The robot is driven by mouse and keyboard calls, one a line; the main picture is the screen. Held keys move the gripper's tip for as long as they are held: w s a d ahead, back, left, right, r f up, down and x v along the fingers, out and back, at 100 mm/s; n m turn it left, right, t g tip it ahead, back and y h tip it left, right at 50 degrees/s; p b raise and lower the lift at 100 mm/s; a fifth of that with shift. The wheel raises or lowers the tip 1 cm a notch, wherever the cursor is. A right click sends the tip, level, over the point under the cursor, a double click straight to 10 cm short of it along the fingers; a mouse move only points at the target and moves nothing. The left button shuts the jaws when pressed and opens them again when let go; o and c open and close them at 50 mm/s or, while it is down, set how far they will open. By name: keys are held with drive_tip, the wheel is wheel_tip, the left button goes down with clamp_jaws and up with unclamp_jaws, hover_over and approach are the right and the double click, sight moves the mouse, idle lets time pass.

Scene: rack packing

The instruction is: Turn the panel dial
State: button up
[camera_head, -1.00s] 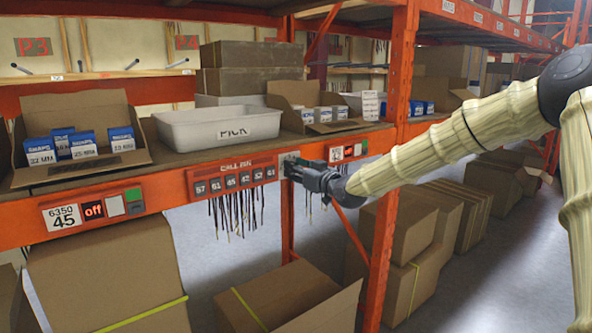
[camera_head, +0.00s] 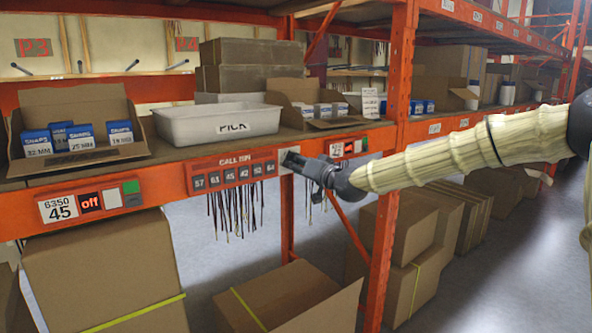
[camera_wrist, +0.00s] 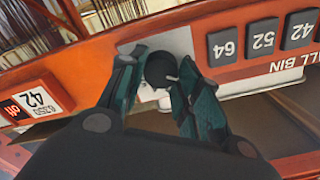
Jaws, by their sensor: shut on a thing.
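The panel dial (camera_wrist: 161,69) is a round black knob on a pale plate (camera_wrist: 181,42) fixed to the orange shelf beam. In the wrist view my gripper (camera_wrist: 158,85) has a finger on each side of the knob and is shut on it. In the head view my gripper (camera_head: 290,160) meets the beam just right of the CALL BIN panel (camera_head: 235,172).
A white PICK tray (camera_head: 180,126) and an open carton of blue boxes (camera_head: 72,100) stand on the shelf above the beam. Dark cords (camera_head: 235,212) hang under the panel.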

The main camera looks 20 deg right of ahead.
drive_tip(key=m+b, duration=0.3)
drive_tip(key=m, duration=0.2)
drive_tip(key=shift+d, duration=0.15)
idle(0.4)
drive_tip(key=o, duration=1)
drive_tip(key=shift+o, duration=0.2)
drive_tip(key=v, duration=1.2)
